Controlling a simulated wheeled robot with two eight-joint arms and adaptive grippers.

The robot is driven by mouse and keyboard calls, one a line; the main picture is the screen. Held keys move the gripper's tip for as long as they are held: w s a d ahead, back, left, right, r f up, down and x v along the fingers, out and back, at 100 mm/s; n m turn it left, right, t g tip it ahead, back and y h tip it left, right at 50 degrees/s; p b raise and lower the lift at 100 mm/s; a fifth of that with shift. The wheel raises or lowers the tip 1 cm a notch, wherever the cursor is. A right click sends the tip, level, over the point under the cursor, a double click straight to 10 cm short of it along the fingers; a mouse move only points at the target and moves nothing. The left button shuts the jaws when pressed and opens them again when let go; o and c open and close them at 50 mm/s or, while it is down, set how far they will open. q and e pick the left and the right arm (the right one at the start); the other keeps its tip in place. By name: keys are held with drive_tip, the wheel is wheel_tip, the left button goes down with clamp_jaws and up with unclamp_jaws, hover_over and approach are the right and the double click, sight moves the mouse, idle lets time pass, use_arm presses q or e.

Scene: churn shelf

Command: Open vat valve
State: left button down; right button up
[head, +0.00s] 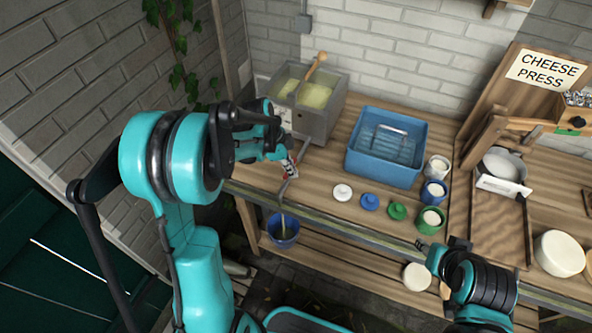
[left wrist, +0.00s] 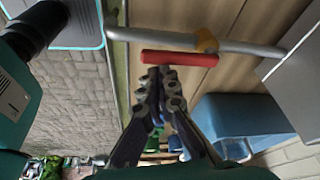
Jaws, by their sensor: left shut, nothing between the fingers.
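The metal vat (head: 322,118) stands at the back left of the bench, with pale yellow contents. Its grey outlet pipe (left wrist: 250,47) carries a red valve handle (left wrist: 180,57), which lies roughly along the pipe in the left wrist view. The pipe bends down over a blue bucket (head: 284,238); a thin pale streak shows between them, but I cannot tell if it is liquid. My left gripper (head: 284,156) is shut and empty, its fingertips (left wrist: 162,78) close beside the handle; contact is unclear. My right gripper (head: 428,250) is by the bench's front edge, its jaws unclear.
A blue tub (head: 385,150) stands right of the vat. Several small cups and lids, including a green cup (head: 430,220), stand before and beside it. The cheese press (head: 505,165) is at the right, with a white cheese wheel (head: 558,252) nearby. A brick wall bounds the left.

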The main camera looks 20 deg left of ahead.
use_arm(q)
drive_tip(key=shift+a, duration=0.3)
use_arm(e)
drive_tip(key=shift+d, duration=0.1)
idle(0.3)
use_arm(q)
drive_tip(key=d, duration=0.4)
drive_tip(key=w+p+v, duration=0.1)
drive_tip(key=p+v, duration=0.1)
drive_tip(key=v, duration=0.8)
drive_tip(key=shift+p, duration=0.35)
use_arm(e)
drive_tip(key=r, duration=0.1)
drive_tip(key=s+r, duration=0.1)
drive_tip(key=shift+d+r, duration=0.15)
drive_tip(key=shift+r, duration=0.25)
use_arm(q)
drive_tip(key=shift+s+d, duration=0.1)
drive_tip(key=shift+d, duration=0.05)
